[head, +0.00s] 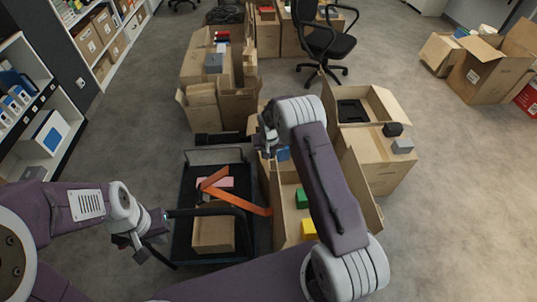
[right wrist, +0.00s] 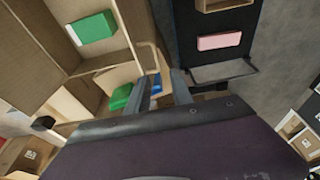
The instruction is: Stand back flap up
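The open carton (head: 281,225) stands right of centre in the head view, with a green block (head: 302,198) and a yellow block (head: 309,228) inside. My right arm crosses over it and hides much of its back edge. My right gripper (head: 268,140) is above that back edge. In the right wrist view its two fingers (right wrist: 163,88) are apart, with a blue item (right wrist: 155,84) visible beyond them. The carton's back edge and flap (right wrist: 106,63) show left of the fingers; I cannot tell if they touch. My left gripper (head: 147,247) appears open and empty, left of the cart.
A black cart (head: 181,240) with an orange strap (head: 240,199), a pink block and a small carton stands left of the open carton. Another carton (head: 375,160) stands behind right, bearing dark and grey blocks.

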